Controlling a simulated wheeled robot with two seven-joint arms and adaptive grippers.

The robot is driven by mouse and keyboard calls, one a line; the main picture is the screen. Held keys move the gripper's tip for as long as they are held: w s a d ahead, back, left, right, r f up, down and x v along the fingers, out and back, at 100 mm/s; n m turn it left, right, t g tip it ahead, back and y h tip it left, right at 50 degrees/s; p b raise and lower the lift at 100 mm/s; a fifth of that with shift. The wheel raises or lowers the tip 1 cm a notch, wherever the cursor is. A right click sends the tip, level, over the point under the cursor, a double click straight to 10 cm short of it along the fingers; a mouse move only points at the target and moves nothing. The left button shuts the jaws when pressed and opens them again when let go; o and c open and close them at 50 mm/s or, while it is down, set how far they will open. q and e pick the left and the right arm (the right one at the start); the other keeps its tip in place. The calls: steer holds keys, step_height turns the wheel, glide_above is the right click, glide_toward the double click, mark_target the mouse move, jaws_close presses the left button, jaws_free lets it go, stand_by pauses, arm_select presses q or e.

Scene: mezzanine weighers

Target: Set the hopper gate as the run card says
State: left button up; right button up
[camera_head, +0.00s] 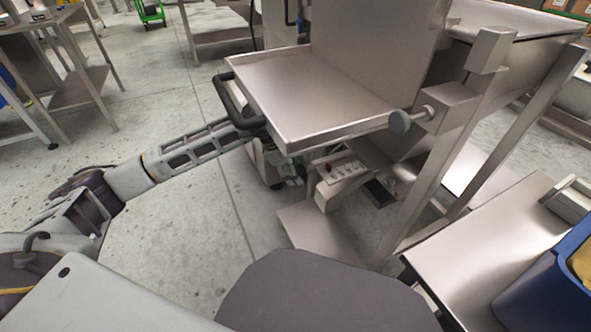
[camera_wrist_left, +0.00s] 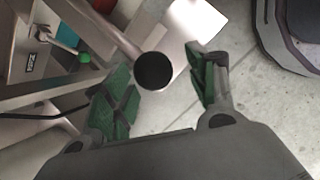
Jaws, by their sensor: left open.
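The steel weigher (camera_head: 395,60) stands in front of me, with a flat rimmed steel shelf (camera_head: 315,95) on its near side. My left gripper (camera_head: 292,172) is beneath this shelf and partly hidden by it. In the left wrist view, the open green-padded fingers of my left gripper (camera_wrist_left: 158,62) are on either side of a black round knob (camera_wrist_left: 153,71). A steel bar runs toward the knob from the upper left. I cannot tell if the fingers touch it. A grey knob (camera_head: 400,121) projects at the shelf's right. No readable run card shows. My right gripper is not in view.
A black handle (camera_head: 228,103) sticks out left of the shelf, close to my left arm. A control box (camera_head: 341,182) with a red button is below the shelf. A steel table (camera_head: 470,240) and blue bin (camera_head: 545,290) are at right. Floor at left is open.

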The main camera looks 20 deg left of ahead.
arm_select(q)
steer(key=shift+r, duration=0.25)
steer(key=shift+s+a+r, duration=0.15)
steer(key=shift+a+r, duration=0.1)
steer(key=shift+r, duration=0.1)
steer(key=s+a, duration=0.7)
steer(key=a, duration=0.2)
steer(key=shift+a, duration=0.3)
stand_by(0.5)
steer(key=shift+a, duration=0.1)
stand_by(0.6)
